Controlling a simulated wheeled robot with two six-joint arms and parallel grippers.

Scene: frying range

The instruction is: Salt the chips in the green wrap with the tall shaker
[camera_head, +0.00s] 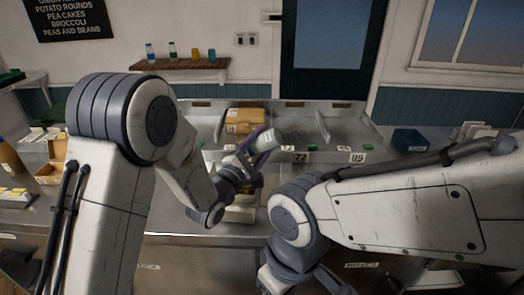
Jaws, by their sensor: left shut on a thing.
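My left gripper (254,146) is over the middle of the steel counter, shut on a pale cylinder that looks like the tall shaker (269,139). The shaker is tilted well over, with its upper end to the right. I cannot tell whether anything comes out of it. No green wrap with chips can be made out clearly; my arms hide much of the counter below. A small green thing (312,147) lies right of the shaker, too small to identify. My right arm comes in from the right and bends down at the bottom middle, its gripper out of view.
Brown boxes (244,119) stand behind the left gripper. Number cards (357,157) line the counter on the right. A dark blue box (409,139) stands farther right. An open carton (48,172) and a brown bottle (10,157) are at the left.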

